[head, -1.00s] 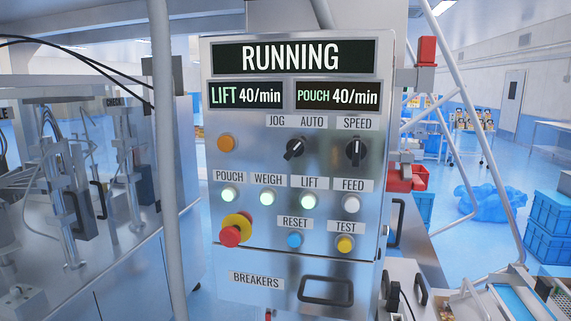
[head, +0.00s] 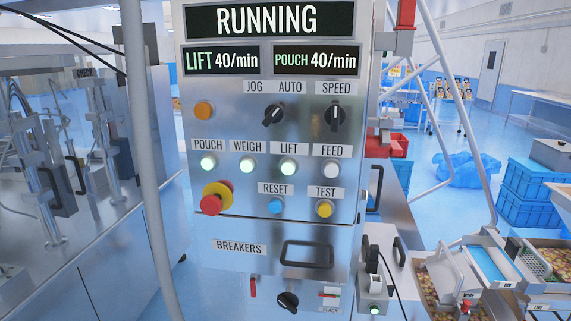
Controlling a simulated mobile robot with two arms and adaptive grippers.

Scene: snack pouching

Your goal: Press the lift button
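The lift button (head: 288,166) is a small round button on the steel control panel (head: 230,120), glowing pale green below its LIFT label (head: 289,149). The lit weigh button (head: 247,165) is on its left and the white, unlit feed button (head: 331,169) on its right. The top display (head: 266,20) reads RUNNING. The lift display (head: 221,61) reads LIFT 40/min. Neither of my grippers shows in the head view.
A red emergency stop (head: 212,202) on a yellow collar sits lower left on the panel. A grey pole (head: 141,150) stands left of the panel. Blue crates (head: 525,195) and a blue bag (head: 468,171) are on the right.

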